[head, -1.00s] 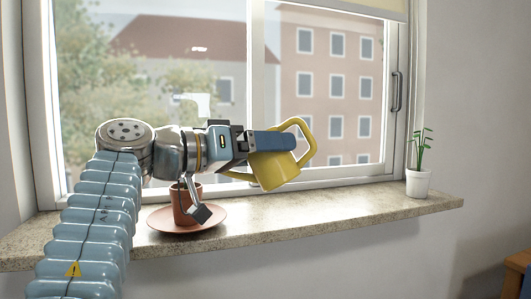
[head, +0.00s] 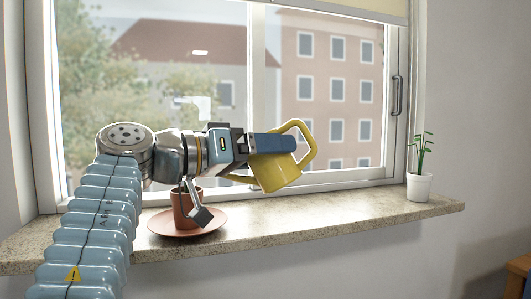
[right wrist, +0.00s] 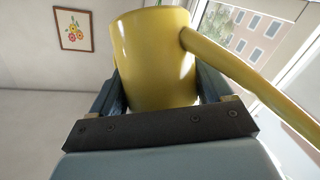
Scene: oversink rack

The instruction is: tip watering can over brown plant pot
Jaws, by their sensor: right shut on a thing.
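The yellow watering can (head: 275,172) is held in the air above the windowsill, tilted. Its handle loop is at the upper right and its spout points left toward the pot. My right gripper (head: 274,143) is shut on the can. In the right wrist view the can's body (right wrist: 155,60) sits between the two fingers, with a long yellow bar running to the lower right. The brown plant pot (head: 184,209) stands on a brown saucer (head: 186,229) on the sill, below my right wrist, which hides part of it. The spout tip is hidden behind my arm. My left gripper is not in view.
A white pot with a green plant (head: 419,186) stands at the right end of the stone windowsill (head: 320,218). The sill between the saucer and that pot is clear. The window (head: 340,110) is close behind the can. A flower picture (right wrist: 73,29) hangs on the wall.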

